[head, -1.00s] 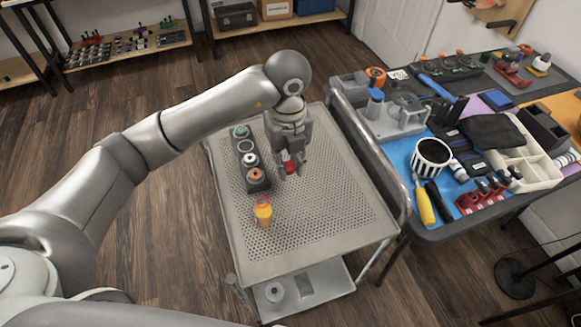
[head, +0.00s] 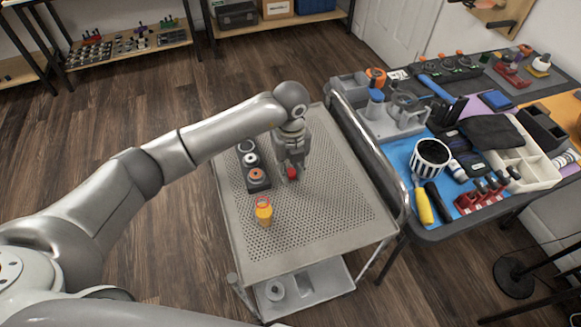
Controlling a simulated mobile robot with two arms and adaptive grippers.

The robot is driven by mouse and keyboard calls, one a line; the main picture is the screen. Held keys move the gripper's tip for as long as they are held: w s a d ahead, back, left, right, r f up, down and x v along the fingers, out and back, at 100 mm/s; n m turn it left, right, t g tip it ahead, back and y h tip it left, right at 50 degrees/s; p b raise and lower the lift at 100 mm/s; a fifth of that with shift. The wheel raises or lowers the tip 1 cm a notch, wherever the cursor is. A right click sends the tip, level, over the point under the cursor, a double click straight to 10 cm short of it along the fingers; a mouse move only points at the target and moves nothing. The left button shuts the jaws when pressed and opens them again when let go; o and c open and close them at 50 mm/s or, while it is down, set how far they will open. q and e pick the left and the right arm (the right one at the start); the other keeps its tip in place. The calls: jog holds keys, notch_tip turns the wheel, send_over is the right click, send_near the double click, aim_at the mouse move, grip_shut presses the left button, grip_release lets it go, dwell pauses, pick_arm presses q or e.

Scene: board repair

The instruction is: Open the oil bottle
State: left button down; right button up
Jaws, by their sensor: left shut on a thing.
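The oil bottle (head: 264,214) is small and yellow-orange, with a reddish ring at its top. It stands upright on the perforated top of the cart (head: 330,215). My left gripper (head: 291,173) is shut on a small red piece (head: 292,173) that looks like a cap. It points down over the cart top, behind and to the right of the bottle and apart from it. I cannot tell whether the red piece touches the cart top. My right gripper is not in view.
A dark holder (head: 258,186) with round parts stands left of my gripper, partly hidden by my arm. The cart's right half and front are clear. A crowded workbench (head: 440,232) stands to the right, beyond the cart's handle rail (head: 375,150).

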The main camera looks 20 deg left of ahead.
pick_arm(q)
jog(key=shift+f, duration=0.1)
jog(key=c, duration=1.3)
grip_release()
jog(key=shift+o, duration=0.2)
